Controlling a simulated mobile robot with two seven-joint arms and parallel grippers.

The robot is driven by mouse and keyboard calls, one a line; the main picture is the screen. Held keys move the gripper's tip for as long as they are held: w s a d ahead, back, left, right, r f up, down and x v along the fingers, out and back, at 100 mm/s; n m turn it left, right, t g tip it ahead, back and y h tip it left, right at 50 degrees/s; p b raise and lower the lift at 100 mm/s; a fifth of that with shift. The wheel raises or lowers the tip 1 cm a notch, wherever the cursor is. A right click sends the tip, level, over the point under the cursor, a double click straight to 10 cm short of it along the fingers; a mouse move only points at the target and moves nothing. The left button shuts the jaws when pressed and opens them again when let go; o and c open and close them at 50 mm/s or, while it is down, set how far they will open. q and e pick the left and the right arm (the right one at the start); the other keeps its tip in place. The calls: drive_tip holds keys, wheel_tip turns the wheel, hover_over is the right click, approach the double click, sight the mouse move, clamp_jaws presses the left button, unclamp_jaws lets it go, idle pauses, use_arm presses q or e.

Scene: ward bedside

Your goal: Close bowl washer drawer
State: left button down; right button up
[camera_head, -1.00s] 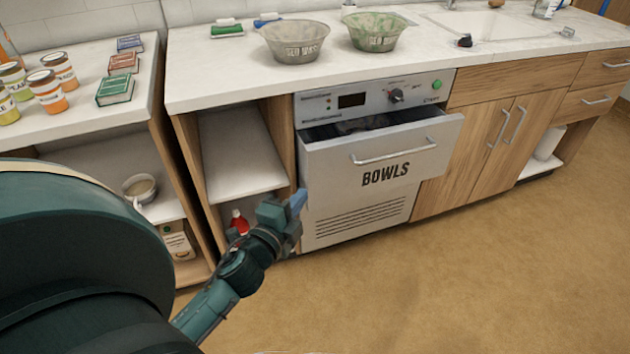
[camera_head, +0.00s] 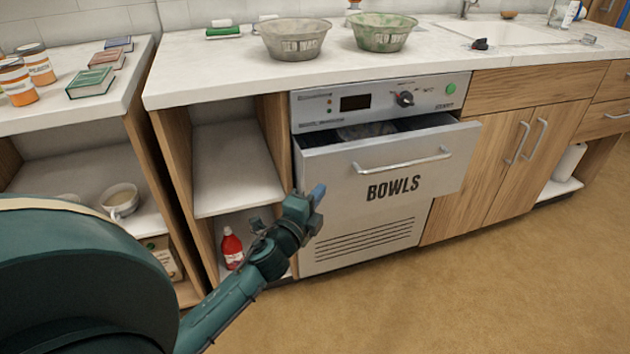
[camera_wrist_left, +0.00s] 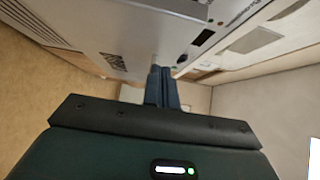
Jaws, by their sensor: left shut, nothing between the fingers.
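The bowl washer drawer (camera_head: 350,190) has a pale grey front marked BOWLS and a bar handle (camera_head: 404,161). It stands part-way open below the control panel (camera_head: 380,100), with a dark gap at its top and something pale inside that I cannot make out. My left gripper (camera_head: 318,194) is shut and empty, just in front of the left part of the drawer front. I cannot tell whether it touches. In the left wrist view the shut fingers (camera_wrist_left: 161,88) point toward the washer's pale front (camera_wrist_left: 120,35). My right gripper is not in view.
Two bowls, one grey (camera_head: 293,42) and one green (camera_head: 382,36), stand on the counter (camera_head: 220,75) above. An open shelf (camera_head: 235,170) with a red bottle (camera_head: 232,248) is left of the washer. Wooden cabinet doors (camera_head: 500,160) are to its right. The floor in front is clear.

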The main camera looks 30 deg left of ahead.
use_arm(q)
drive_tip(key=w+a, duration=0.2)
drive_tip(key=w, duration=0.1)
drive_tip(key=shift+w+a, duration=0.2)
drive_tip(key=shift+w, duration=0.05)
drive_tip(key=shift+w+a, duration=0.4)
drive_tip(key=shift+a, duration=0.1)
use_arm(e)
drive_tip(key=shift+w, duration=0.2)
